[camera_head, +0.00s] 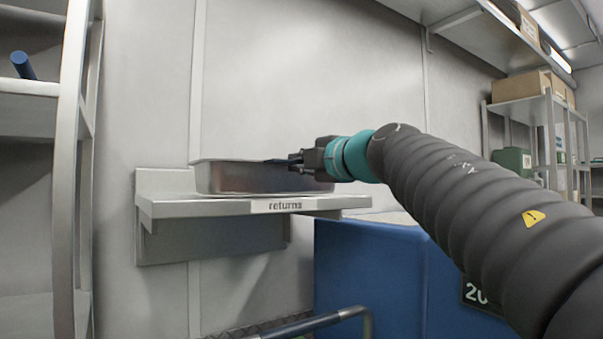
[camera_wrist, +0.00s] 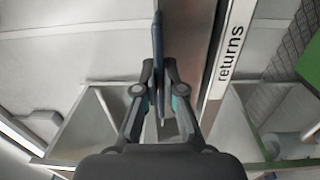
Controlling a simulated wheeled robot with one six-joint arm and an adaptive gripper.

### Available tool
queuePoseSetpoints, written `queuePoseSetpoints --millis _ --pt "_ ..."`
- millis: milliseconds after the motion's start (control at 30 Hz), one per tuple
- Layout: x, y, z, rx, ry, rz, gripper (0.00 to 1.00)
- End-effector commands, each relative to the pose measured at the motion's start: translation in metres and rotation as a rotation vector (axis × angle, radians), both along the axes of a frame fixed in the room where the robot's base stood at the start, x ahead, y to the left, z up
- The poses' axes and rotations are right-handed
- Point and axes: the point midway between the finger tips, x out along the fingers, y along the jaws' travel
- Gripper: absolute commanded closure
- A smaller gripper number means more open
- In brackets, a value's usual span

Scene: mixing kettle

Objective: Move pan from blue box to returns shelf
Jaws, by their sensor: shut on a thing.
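The grey metal pan (camera_head: 250,180) is over the top of the returns shelf (camera_head: 172,208), level and low. Its base looks to meet the shelf surface, but I cannot tell whether the shelf bears its weight. My gripper (camera_head: 294,162) reaches in from the right and is shut on the pan's near right rim. In the wrist view my gripper's fingers (camera_wrist: 158,88) pinch a thin dark edge (camera_wrist: 158,40), seen nearly end-on. The shelf's "returns" label (camera_wrist: 229,52) is right of the fingers there. The blue box (camera_head: 370,275) stands below and right of the shelf; its inside is mostly hidden.
A wall (camera_head: 300,70) rises behind the shelf. A tall rack (camera_head: 72,150) stands close at the left, with a blue cylinder (camera_head: 23,66) on it. A metal rail (camera_head: 310,323) is low in front. Another rack with boxes (camera_head: 525,90) stands far right.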

Motion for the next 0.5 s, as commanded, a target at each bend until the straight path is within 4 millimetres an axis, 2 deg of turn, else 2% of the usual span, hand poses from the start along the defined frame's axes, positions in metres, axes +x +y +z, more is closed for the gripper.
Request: queuePoseSetpoints --millis 33,400,500 --pt "-0.0009 0.0006 -0.0047 0.002 -0.003 0.001 1.00" --pt "-0.0013 0.0026 -0.0045 0.002 -0.003 0.004 1.00" --pt "-0.0006 0.0027 -0.0059 0.000 0.000 0.004 0.72"
